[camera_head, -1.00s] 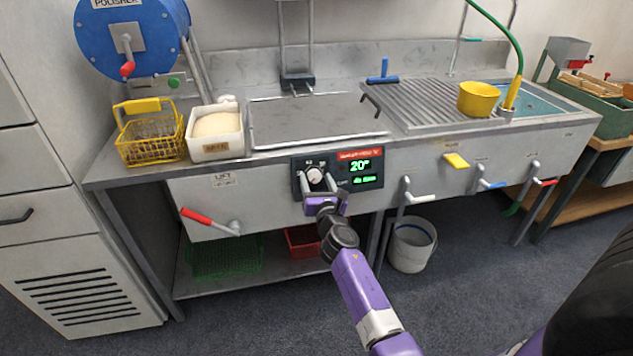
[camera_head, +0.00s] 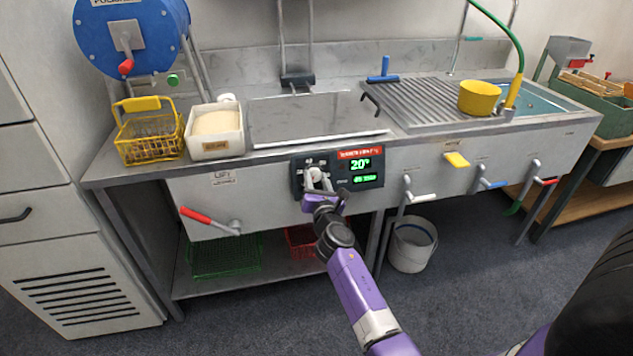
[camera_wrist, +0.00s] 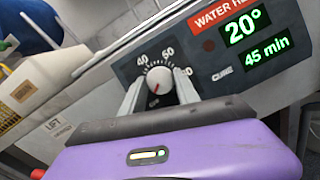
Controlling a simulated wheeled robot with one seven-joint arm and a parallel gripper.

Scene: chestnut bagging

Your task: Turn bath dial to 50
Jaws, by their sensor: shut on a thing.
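The bath dial (camera_head: 315,175) is a round pale knob on the dark control panel at the front of the steel bench. My gripper (camera_head: 314,182) is shut on the dial, one finger on each side. The dial's lower part is partly hidden by my gripper.
A red-handled lever (camera_head: 208,220) sticks out left of the panel. White (camera_head: 424,197), blue (camera_head: 493,184) and red (camera_head: 545,181) handles stick out to the right. A grey bucket (camera_head: 412,246) stands below. A yellow basket (camera_head: 150,135) and a white container (camera_head: 215,143) stand on the bench.

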